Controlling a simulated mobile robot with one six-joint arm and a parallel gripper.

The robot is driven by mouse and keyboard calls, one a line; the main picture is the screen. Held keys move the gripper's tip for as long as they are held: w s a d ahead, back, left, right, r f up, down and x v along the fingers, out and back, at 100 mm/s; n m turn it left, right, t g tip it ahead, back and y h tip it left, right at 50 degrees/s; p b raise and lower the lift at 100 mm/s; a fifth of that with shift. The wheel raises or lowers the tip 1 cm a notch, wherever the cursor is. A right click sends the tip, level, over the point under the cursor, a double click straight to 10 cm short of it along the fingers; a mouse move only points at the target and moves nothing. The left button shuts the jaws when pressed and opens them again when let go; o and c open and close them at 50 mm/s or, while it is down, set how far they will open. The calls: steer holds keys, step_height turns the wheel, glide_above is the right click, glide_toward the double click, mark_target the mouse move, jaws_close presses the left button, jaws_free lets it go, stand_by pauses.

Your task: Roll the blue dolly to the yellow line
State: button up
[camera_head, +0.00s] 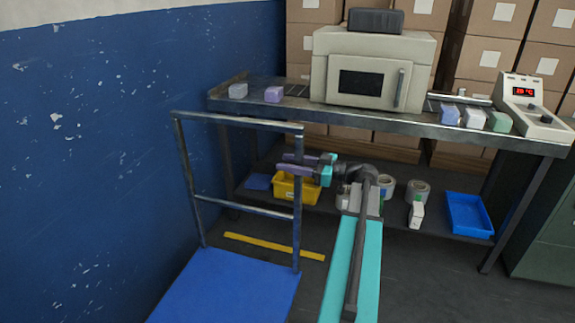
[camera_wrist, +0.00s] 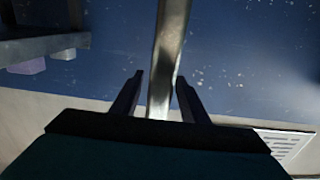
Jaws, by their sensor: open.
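The blue dolly (camera_head: 228,288) stands on the floor at lower left, with a grey metal push frame (camera_head: 240,119) upright at its far end. The yellow line (camera_head: 268,246) lies on the floor just beyond the platform's far edge, partly crossed by the frame's right post in the picture. My gripper (camera_head: 283,163) is open at that right post, at upper-middle height. In the wrist view the metal post (camera_wrist: 168,45) runs between the two spread fingers, with gaps showing on both sides. I cannot tell whether either finger touches it.
A blue wall (camera_head: 90,130) stands close at left. A workbench (camera_head: 400,125) with a wrapping machine (camera_head: 372,75) stands behind. Its lower shelf holds a yellow bin (camera_head: 297,190), tape rolls and a blue tray (camera_head: 468,214). Some bare floor shows around the line.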

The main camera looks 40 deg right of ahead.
steer(key=shift+w+a, duration=0.15)
steer(key=shift+w, duration=0.05)
steer(key=shift+c, duration=0.5)
